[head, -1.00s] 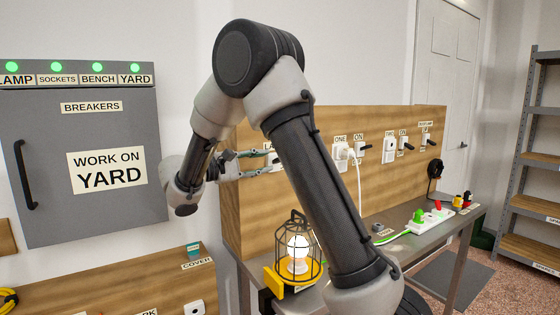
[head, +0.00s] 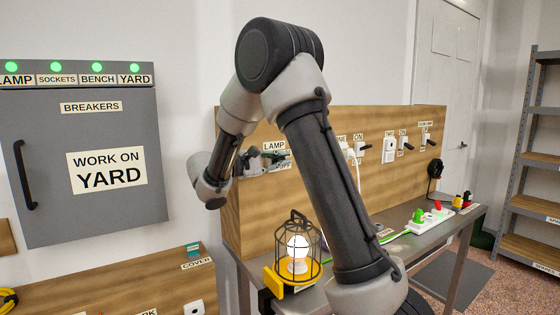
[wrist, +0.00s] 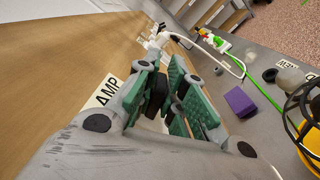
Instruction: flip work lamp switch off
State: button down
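The work lamp (head: 298,246) stands on the bench in a black wire cage with a yellow base, and its bulb glows. The LAMP label (head: 273,146) is on the wooden panel, with another label partly hidden just below it. My gripper (head: 277,160) is at these labels and covers most of the switch there. In the wrist view my gripper (wrist: 168,98) has its green-padded fingers apart. A dark piece, seemingly the switch lever (wrist: 157,96), shows between them; whether they touch it I cannot tell. The lamp's cage and yellow base show at the right edge of the wrist view.
More switches and sockets (head: 389,150) line the wooden panel (head: 330,122) to the right, with a white plug and cord near my arm. A power strip (head: 428,220) lies on the bench. A grey breaker cabinet (head: 80,215) with green lights hangs at left. A purple block (wrist: 240,101) lies below my gripper.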

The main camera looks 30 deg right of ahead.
dwell(0.3)
jog(key=shift+f+m, duration=0.7)
jog(key=shift+m, duration=0.9)
jog(key=shift+f+m, duration=0.7)
jog(key=shift+m, duration=0.9)
jog(key=shift+f+m, duration=0.7)
jog(key=shift+m, duration=0.9)
jog(key=c, duration=1.5)
grip_release()
jog(key=shift+a, duration=0.15)
jog(key=a, duration=1.1)
jog(key=shift+s+a, duration=0.2)
jog(key=shift+a, duration=0.2)
